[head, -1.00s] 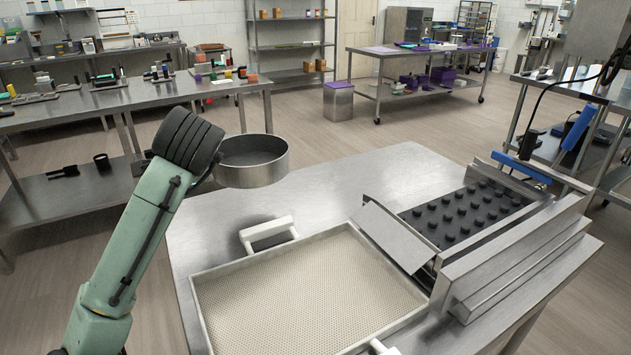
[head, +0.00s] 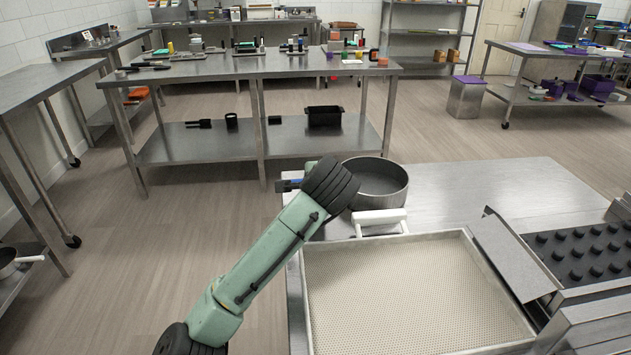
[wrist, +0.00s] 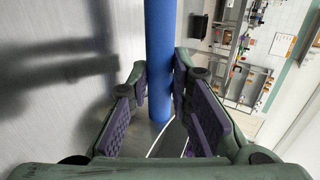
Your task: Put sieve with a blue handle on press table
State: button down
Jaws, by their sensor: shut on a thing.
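The sieve (head: 378,184) is a round, dark grey metal pan. In the head view it is over the left back part of the near steel table (head: 470,180), beside the white tray handle. I cannot tell whether it touches the surface. Its blue handle (wrist: 160,45) stands between the fingers in the wrist view. My gripper (wrist: 160,82) is shut on this handle. In the head view my wrist hides most of the gripper and the handle. I cannot tell from the pictures which table is the press table.
A white-framed tray (head: 377,230) with a mesh bottom lies on the near table, with a depositor with black knobs (head: 590,250) to its right. A long steel bench (head: 230,68) with several small devices stands behind, across a clear floor (head: 170,220).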

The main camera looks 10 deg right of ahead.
jog(key=shift+r, duration=0.1)
jog(key=shift+f, duration=0.2)
jog(key=c, duration=1.5)
grip_release()
jog(key=shift+o, duration=0.2)
jog(key=shift+r, duration=0.1)
jog(key=shift+r, duration=0.2)
jog(key=v, duration=1.2)
jog(key=shift+f, duration=0.15)
